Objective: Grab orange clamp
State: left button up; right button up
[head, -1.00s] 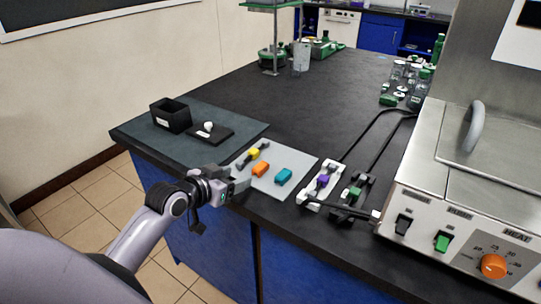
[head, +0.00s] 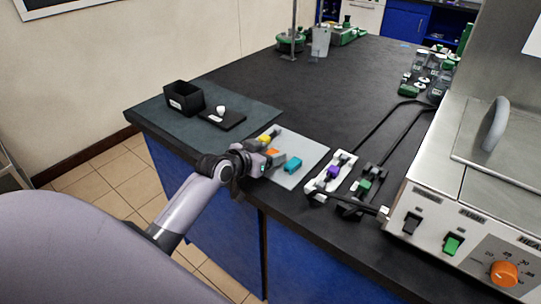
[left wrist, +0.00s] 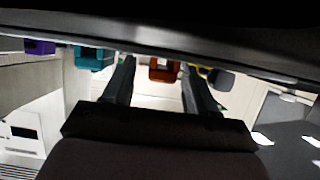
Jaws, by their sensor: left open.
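The orange clamp (head: 272,152) lies on the white mat (head: 312,158) near the counter's front edge, partly hidden by my left gripper (head: 272,161). In the left wrist view the orange clamp (left wrist: 163,72) shows between the two dark fingers, beyond or level with their tips. The left gripper is open, with a finger to each side of the clamp; I cannot tell whether either touches it. My right gripper is in no view.
A teal clamp (head: 292,165) lies right of the orange one and a yellow clamp (head: 265,140) behind it. Purple (head: 334,171) and green (head: 364,185) pieces sit on holders further right. A black box (head: 184,98) stands on the dark mat at left.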

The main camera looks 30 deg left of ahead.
pick_arm(q)
jog(key=shift+w, duration=0.1)
jog(key=c, duration=1)
